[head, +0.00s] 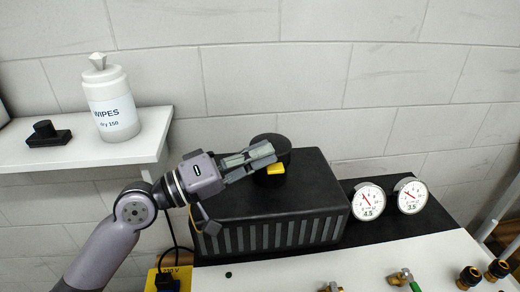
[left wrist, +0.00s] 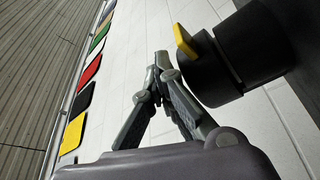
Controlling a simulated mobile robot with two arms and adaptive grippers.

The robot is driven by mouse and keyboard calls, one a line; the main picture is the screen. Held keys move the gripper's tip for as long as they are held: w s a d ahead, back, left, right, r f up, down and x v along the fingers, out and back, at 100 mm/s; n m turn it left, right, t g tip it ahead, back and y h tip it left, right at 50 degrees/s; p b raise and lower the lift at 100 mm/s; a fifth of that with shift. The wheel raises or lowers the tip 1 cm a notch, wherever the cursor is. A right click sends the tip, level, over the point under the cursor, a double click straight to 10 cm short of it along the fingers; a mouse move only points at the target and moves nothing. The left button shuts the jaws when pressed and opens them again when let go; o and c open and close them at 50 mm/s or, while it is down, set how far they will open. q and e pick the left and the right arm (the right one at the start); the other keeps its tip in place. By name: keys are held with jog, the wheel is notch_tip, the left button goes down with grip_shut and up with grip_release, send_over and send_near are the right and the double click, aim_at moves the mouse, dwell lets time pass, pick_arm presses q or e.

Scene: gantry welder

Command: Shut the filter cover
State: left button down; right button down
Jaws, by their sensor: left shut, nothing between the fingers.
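A round black filter housing (head: 268,145) with a yellow tab (head: 276,169) stands on top of a black ribbed box (head: 312,185). In the left wrist view it shows as a black cylinder (left wrist: 245,50) with the yellow tab (left wrist: 186,40) sticking out from its edge. I cannot tell clearly how far its cover is open. My left gripper (head: 262,155) is shut and empty, in front of the housing and hiding part of it. In the left wrist view its closed fingertips (left wrist: 162,60) are just left of the yellow tab, with a gap between. My right gripper is not in view.
A white shelf (head: 60,160) at left holds a wipes tub (head: 112,105) and a small black object (head: 47,134). Two gauges (head: 368,200) stand right of the box. Brass valves (head: 400,278) sit on the white surface in front. The wall behind is bare.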

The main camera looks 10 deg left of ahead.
pick_arm(q)
jog(key=shift+f, duration=0.1)
jog(key=v, duration=1.2)
